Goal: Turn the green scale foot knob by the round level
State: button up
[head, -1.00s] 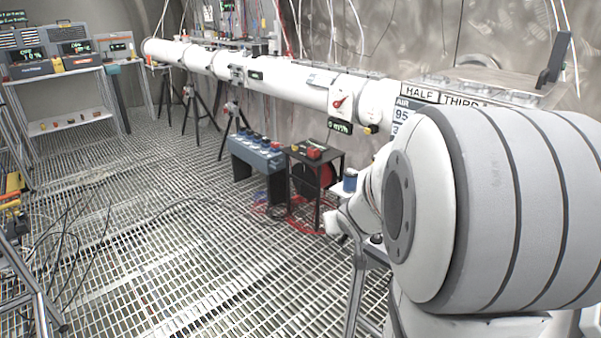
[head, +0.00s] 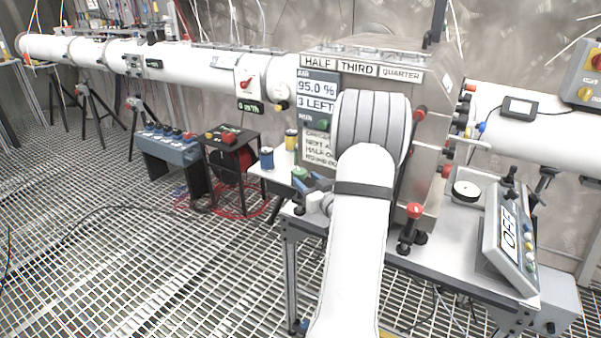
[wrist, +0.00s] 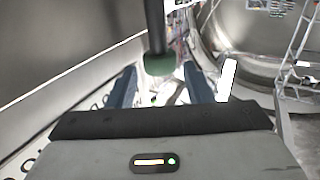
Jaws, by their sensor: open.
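My gripper (head: 307,183) is at the left end of the steel bench, with its blue fingers apart. A green knob (head: 300,173) shows at the fingertips in the head view. In the wrist view a green knob (wrist: 160,65) on a dark rod lies between the open fingers, with gaps on both sides. I cannot tell whether this is the scale foot knob. A tilted unit with an OFF display (head: 508,236) stands at the bench's right end, beside a round white-topped piece (head: 466,190). I cannot make out a round level for certain.
A steel cabinet (head: 430,130) stands on the bench behind my arm. A red-knobbed lever (head: 414,211) stands right of my arm. Blue (head: 266,158) and yellow (head: 291,139) cylinders are near the gripper. The grating floor at left is mostly clear.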

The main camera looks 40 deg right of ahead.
aim_at(301, 177)
jog(key=w, duration=0.5)
jog(key=shift+d+p, duration=0.25)
jog(key=shift+p, duration=0.05)
jog(key=c, duration=0.7)
jog(key=shift+f+m+h+b, duration=0.25)
jog(key=shift+m+h+b, duration=0.25)
jog(key=shift+h+b, duration=0.55)
jog(key=m+h+b, duration=0.1)
jog(key=b, duration=0.2)
jog(key=shift+g, duration=0.4)
jog(key=m+h+b, duration=0.1)
jog(key=h+b, duration=0.1)
jog(key=b, duration=0.1)
jog(key=shift+r+m+g+h, duration=0.25)
jog(key=shift+m+g+h, duration=0.1)
jog(key=shift+m+g, duration=0.05)
